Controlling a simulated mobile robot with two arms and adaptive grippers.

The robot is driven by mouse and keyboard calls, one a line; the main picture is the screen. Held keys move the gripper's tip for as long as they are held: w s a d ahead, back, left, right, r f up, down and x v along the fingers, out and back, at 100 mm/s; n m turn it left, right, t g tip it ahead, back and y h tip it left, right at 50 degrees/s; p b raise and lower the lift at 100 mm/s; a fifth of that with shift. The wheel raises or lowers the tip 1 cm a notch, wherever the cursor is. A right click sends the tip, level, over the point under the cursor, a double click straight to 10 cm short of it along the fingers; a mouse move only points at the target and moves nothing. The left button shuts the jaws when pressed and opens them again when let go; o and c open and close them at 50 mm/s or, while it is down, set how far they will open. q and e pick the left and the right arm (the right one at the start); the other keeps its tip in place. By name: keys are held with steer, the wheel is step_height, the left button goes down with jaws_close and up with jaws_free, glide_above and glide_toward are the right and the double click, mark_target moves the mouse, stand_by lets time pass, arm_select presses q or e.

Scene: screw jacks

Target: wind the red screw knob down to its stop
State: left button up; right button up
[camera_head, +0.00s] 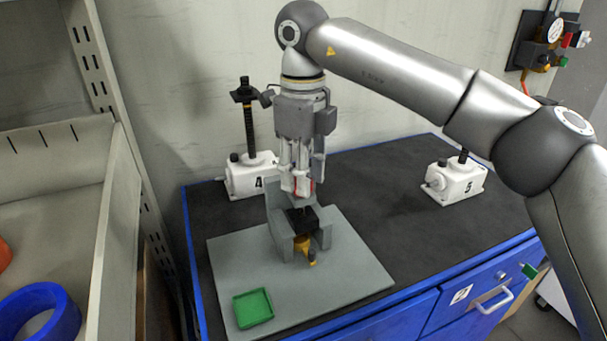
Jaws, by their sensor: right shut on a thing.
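My right gripper (302,186) points straight down over the grey fixture (283,228) on the grey plate. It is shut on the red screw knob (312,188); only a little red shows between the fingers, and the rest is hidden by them. Below the knob, a black block (302,218) sits between the fixture's walls. A yellow part (303,243) shows at the fixture's front. How far the screw is wound cannot be told. My left gripper is not in view.
A green tray (253,308) lies on the plate's front left. White screw jacks marked 4 (243,180) and 5 (457,182) stand on the black bench top (385,185). A shelf with a blue ring (45,300) is at the left. The bench between fixture and jack 5 is clear.

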steer(key=shift+r+m+b, duration=0.15)
steer(key=shift+m+b, duration=0.1)
steer(key=shift+m, duration=0.85)
steer(key=shift+r+m+b, duration=0.1)
steer(key=shift+m+b, duration=0.1)
steer(key=shift+m, duration=0.9)
steer(key=o, duration=0.9)
steer(key=shift+o, duration=0.5)
steer(key=shift+f, duration=0.15)
step_height(320, 180, up, 12)
